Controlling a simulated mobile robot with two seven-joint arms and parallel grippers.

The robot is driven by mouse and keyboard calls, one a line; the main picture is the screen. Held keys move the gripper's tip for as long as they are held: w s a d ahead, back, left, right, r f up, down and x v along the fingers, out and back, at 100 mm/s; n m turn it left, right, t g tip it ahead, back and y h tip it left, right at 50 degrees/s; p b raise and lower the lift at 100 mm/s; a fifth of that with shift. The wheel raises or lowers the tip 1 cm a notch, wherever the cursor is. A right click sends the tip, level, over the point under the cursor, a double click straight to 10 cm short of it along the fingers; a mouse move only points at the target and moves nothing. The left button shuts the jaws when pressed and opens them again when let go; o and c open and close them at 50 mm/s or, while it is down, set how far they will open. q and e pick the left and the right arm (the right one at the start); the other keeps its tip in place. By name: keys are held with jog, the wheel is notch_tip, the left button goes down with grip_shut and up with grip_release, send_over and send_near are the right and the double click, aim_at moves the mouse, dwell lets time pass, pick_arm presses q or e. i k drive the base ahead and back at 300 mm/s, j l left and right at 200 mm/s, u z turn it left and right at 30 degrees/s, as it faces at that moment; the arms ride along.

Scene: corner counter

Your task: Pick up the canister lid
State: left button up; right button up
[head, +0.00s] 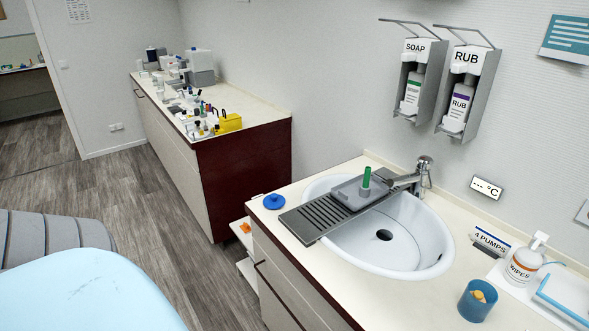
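A round blue lid (274,202) with a small raised middle lies flat on the cream counter (285,222), near its left end. It lies just left of the grey draining rack and close to the counter's front edge. A blue open canister (477,302) of a similar blue stands at the lower right of the counter with orange-yellow pieces inside. Neither of my grippers shows in the head view.
A grey ribbed rack (322,215) with a green-topped item (367,177) spans the white sink (415,242). A tap (422,175) stands behind it. A wipes bottle (523,262) and sign (490,240) are at right. A light-blue padded surface (85,290) fills the lower left.

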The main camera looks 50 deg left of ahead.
aim_at(274, 201)
jog(key=k+j+z, duration=0.1)
jog(key=j+z, duration=0.35)
jog(key=j, duration=1.15)
jog(key=k+j+z, duration=0.1)
jog(key=j, duration=0.45)
jog(key=k+j+z, duration=0.1)
jog(key=j, duration=0.45)
jog(key=k+j, duration=0.15)
jog(key=j, duration=0.4)
